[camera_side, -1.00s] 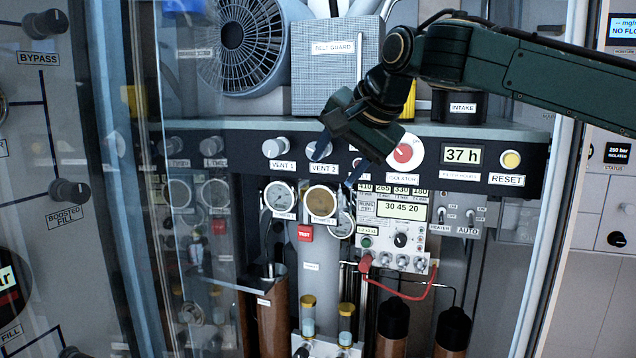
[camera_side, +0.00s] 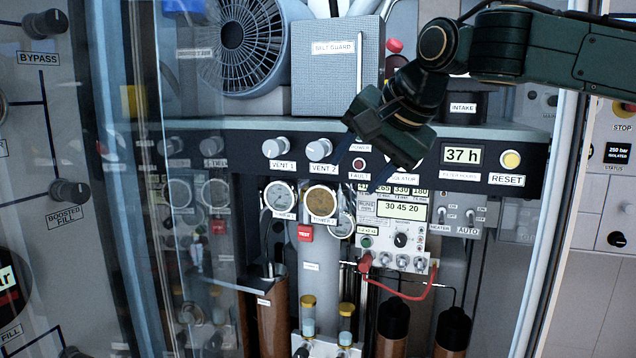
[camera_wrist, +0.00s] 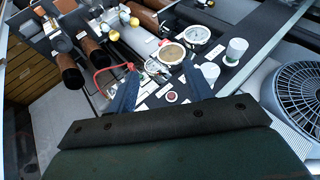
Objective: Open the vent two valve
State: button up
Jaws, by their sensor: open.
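The VENT 2 valve is a light grey knob (camera_side: 318,149) above its white label (camera_side: 322,169) on the dark panel strip. The matching VENT 1 knob (camera_side: 275,148) is to its left. I cannot tell whether the VENT 2 knob is open or closed. My gripper (camera_side: 362,176) is open and empty, to the right of VENT 2 and in front of the FAULT area. Its left fingertip is close to the VENT 2 label, and the knob is outside the jaws. In the wrist view, the VENT 2 knob (camera_wrist: 208,72) is just beyond the right finger.
The FAULT lamp (camera_side: 359,164) is between the fingers, and my gripper hides the isolator switch. Gauges (camera_side: 321,203) sit below the vents. The belt guard (camera_side: 337,65) and fan (camera_side: 248,45) stand above. A glass door (camera_side: 130,180) is at left.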

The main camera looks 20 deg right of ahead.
aim_at(324, 153)
jog(key=shift+w, duration=0.1)
jog(key=shift+s+d+f+m+t+y, duration=0.1)
jog(key=shift+s+d+m+t+y, duration=0.15)
jog(key=shift+d+m+t+y, duration=0.9)
jog(key=shift+s+f+m+t+y, duration=0.2)
jog(key=shift+m+t+y, duration=0.45)
jog(key=shift+t, duration=1.35)
jog(key=shift+s+d+f+m+t+y, duration=0.1)
jog(key=shift+s+d+m+t+y, duration=0.35)
jog(key=shift+t+y, duration=0.9)
jog(key=shift+w+h, duration=0.25)
jog(key=shift+r+x, duration=0.15)
jog(key=shift+x, duration=3.25)
jog(key=shift+r+x, duration=0.1)
jog(key=shift+x, duration=3.3)
jog(key=shift+d, duration=0.1)
